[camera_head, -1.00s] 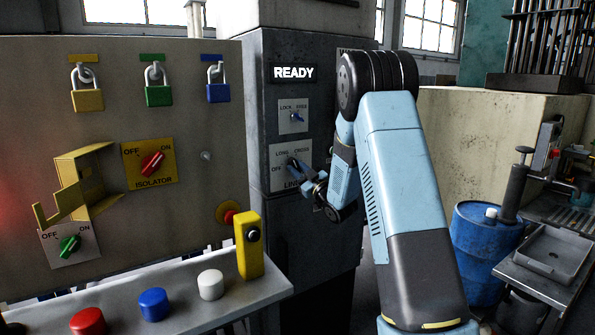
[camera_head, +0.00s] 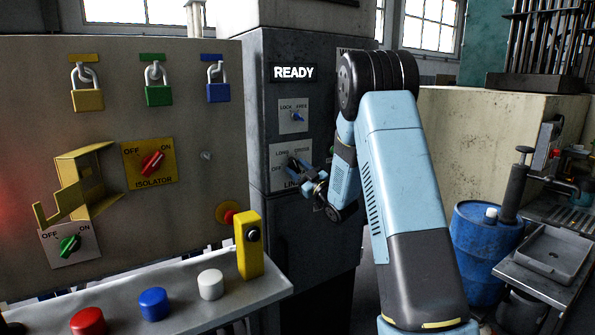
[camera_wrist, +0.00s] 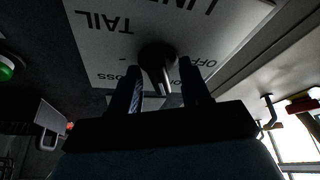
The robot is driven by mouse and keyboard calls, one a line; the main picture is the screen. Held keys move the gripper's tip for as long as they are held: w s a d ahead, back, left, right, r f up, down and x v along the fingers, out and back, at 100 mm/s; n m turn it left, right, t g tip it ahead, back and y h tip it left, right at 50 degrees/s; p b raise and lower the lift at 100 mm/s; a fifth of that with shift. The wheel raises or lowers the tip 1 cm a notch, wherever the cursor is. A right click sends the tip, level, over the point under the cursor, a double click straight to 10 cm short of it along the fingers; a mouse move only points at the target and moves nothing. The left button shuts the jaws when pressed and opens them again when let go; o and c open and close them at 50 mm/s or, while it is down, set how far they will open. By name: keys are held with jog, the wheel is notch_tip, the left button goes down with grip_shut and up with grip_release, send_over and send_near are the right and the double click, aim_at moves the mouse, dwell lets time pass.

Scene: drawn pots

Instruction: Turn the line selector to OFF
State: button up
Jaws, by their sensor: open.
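The line selector is a dark knob (camera_wrist: 156,58) on a pale plate (camera_head: 278,181) marked LONG, CROSS and OFF, on the grey cabinet. In the wrist view the plate (camera_wrist: 100,35) appears upside down and also reads TAIL. The knob's light-edged pointer lies between the OFF and CROSS labels, not at OFF. My gripper (camera_wrist: 166,92) is open, its two fingers on either side of the pointer. I cannot tell whether either finger touches it. In the head view my gripper (camera_head: 308,178) is at the plate and partly covers it.
A READY sign (camera_head: 294,73) and a smaller selector with a blue knob (camera_head: 297,116) are above on the cabinet. A panel at left carries padlocks and a red isolator knob (camera_head: 152,163). A yellow button box (camera_head: 249,247) stands on the ledge in front.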

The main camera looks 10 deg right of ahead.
jog(key=v, duration=1.3)
jog(key=shift+s+f, duration=0.2)
jog(key=shift+s, duration=0.05)
jog(key=shift+d, duration=0.1)
